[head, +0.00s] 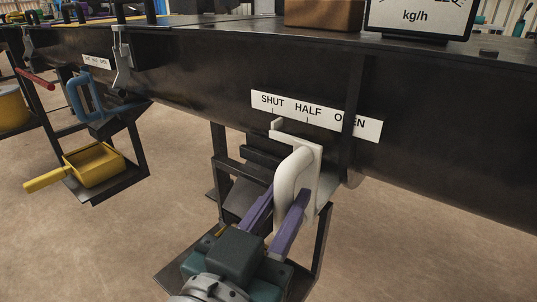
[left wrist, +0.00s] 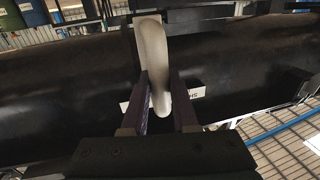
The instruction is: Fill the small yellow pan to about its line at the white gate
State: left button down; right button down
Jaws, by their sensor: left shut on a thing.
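The white gate (head: 312,160) has a thick white handle (head: 291,178), which also fills the middle of the left wrist view (left wrist: 152,60). My left gripper (head: 287,215) has its purple fingers on both sides of this handle and is shut on it. The gate's pointer stands near the SHUT mark of the label strip (head: 290,111). A yellow pan (head: 97,165) with a handle sits on a low shelf under the blue gate at left. A speck of yellow shows beside my gripper, but my gripper and wrist hide most of the shelf there. My right gripper is not in view.
A dark trough (head: 200,80) runs across the view. A kg/h display (head: 418,18) and a brown block (head: 324,14) stand on top. The blue handle (head: 83,98) hangs at left. A yellow bucket (head: 12,108) is at the far left. Bare floor (head: 430,250) lies at right.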

pick_arm(q)
jog(key=s+d, duration=0.2)
jog(key=d, duration=0.1)
jog(key=shift+s+d, duration=0.3)
jog(key=c, duration=0.7)
grip_release()
jog(key=shift+p+v, duration=1.55)
jog(key=shift+v, duration=3.45)
